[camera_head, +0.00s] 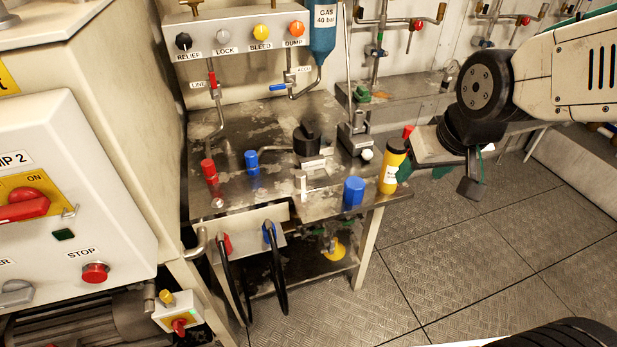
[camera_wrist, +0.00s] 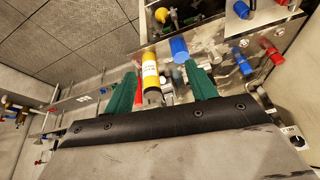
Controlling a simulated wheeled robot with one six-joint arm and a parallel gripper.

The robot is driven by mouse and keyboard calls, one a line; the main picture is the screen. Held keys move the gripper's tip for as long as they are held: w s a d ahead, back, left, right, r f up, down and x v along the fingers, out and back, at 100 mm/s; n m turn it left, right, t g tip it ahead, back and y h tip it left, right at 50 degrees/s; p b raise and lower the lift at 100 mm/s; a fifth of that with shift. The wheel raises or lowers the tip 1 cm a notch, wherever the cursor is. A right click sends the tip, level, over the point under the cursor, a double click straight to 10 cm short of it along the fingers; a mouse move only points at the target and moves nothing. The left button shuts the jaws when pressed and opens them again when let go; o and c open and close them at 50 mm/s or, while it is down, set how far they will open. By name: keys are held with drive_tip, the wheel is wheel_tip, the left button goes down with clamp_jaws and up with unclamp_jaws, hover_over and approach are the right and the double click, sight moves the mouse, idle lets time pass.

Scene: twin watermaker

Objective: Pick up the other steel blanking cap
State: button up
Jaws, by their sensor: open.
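My gripper (camera_head: 422,171) is at the right of the bench's right end in the head view, near the yellow bottle. In the wrist view, my gripper (camera_wrist: 161,72) has its two green fingers spread wide with nothing clearly held between them. A small round steel piece (camera_head: 217,203) sits on the bench front just below the red fitting (camera_head: 209,171). It may be a steel blanking cap, but it is too small to be sure. I cannot make out another cap clearly in either view.
The steel bench (camera_head: 235,130) carries a blue fitting (camera_head: 252,162), a blue cap-like cylinder (camera_head: 354,191), a black knob (camera_head: 306,138) and a yellow bottle (camera_head: 392,166). A valve panel (camera_head: 240,38) stands behind. Two black hoses (camera_head: 278,275) hang in front.

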drive_tip(key=w+a+f+n+t+y, duration=0.15)
drive_tip(key=w+a+f+t, duration=0.25)
drive_tip(key=w+a+f, duration=0.7)
drive_tip(key=n+t+y, duration=0.2)
drive_tip(key=t+y, duration=0.1)
drive_tip(key=t, duration=0.1)
approach(303, 176)
drive_tip(key=shift+w+a+f+m, duration=0.25)
drive_tip(key=shift+w+a+f, duration=0.35)
drive_tip(key=shift+w+f, duration=0.2)
drive_tip(key=x, duration=0.7)
drive_tip(key=shift+w+r, duration=0.25)
drive_tip(key=shift+w, duration=0.15)
drive_tip(key=c, duration=1.1)
